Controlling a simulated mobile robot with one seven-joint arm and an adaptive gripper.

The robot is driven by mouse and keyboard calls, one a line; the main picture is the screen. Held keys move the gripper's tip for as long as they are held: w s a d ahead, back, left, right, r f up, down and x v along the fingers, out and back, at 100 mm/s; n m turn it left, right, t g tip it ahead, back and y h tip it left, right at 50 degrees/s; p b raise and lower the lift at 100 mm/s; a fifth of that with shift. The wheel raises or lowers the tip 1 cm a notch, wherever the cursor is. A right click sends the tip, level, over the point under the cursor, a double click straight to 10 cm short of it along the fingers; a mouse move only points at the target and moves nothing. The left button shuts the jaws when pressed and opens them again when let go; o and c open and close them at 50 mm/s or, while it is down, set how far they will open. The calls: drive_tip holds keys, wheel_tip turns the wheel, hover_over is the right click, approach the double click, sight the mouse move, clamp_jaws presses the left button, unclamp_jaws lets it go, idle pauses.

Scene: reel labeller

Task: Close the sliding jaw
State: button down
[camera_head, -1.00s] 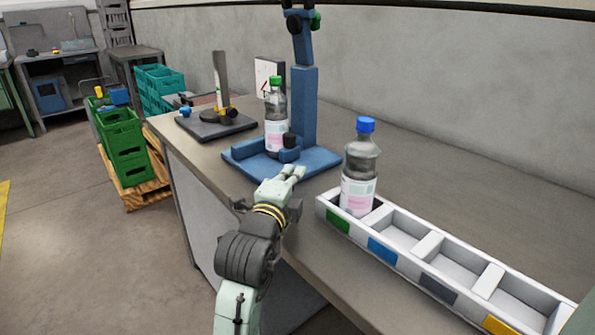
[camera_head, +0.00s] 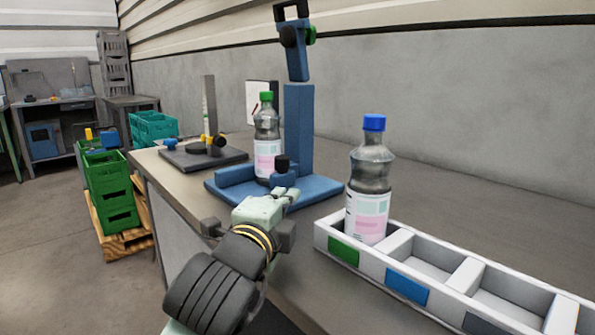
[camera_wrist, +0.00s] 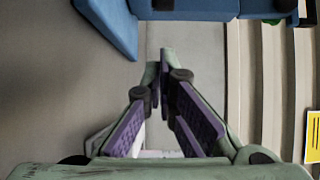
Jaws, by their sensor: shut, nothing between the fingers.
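The sliding jaw (camera_head: 284,178) is a small blue block with a black knob on the blue fixture base (camera_head: 318,188). A bottle with a green cap (camera_head: 267,140) stands upright on the base, just behind and left of the jaw. A low blue block (camera_head: 235,175) lies on the bottle's left. I cannot tell whether the jaw touches the bottle. My gripper (camera_head: 284,194) is shut and empty, its tips close in front of the jaw; contact is unclear. The wrist view shows the closed fingertips (camera_wrist: 160,62) and part of the blue fixture (camera_wrist: 190,8) above them.
A white divided tray (camera_head: 327,243) stands at the right, holding a blue-capped bottle (camera_head: 369,185) in its first compartment. A blue column (camera_head: 299,125) rises behind the jaw. A dark stand (camera_head: 205,155) is at the back left. Bare bench lies behind the tray.

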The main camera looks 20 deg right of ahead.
sight(290, 173)
drive_tip(key=p, duration=0.2)
drive_tip(key=w+p, duration=0.1)
drive_tip(key=p, duration=0.1)
drive_tip(key=shift+d+r, duration=0.2)
drive_tip(key=shift+r, duration=0.1)
drive_tip(key=shift+w+d+p, duration=0.15)
drive_tip(key=shift+d+p, duration=0.05)
drive_tip(key=shift+p, duration=1)
drive_tip(key=p, duration=0.2)
drive_tip(key=shift+d+r+p, duration=0.1)
drive_tip(key=shift+d+p, duration=0.1)
drive_tip(key=shift+p, duration=0.15)
drive_tip(key=x, duration=0.3)
drive_tip(key=p+x, duration=0.1)
drive_tip(key=x, duration=0.2)
drive_tip(key=shift+w+d+f+p, duration=0.2)
drive_tip(key=shift+w+d+p, duration=0.05)
drive_tip(key=shift+d+p, duration=0.05)
drive_tip(key=w+p, duration=0.1)
drive_tip(key=w, duration=0.2)
drive_tip(key=shift+w, duration=0.3)
drive_tip(key=shift+w+f, duration=0.1)
drive_tip(key=shift+w, duration=0.45)
drive_tip(key=shift+a, duration=0.1)
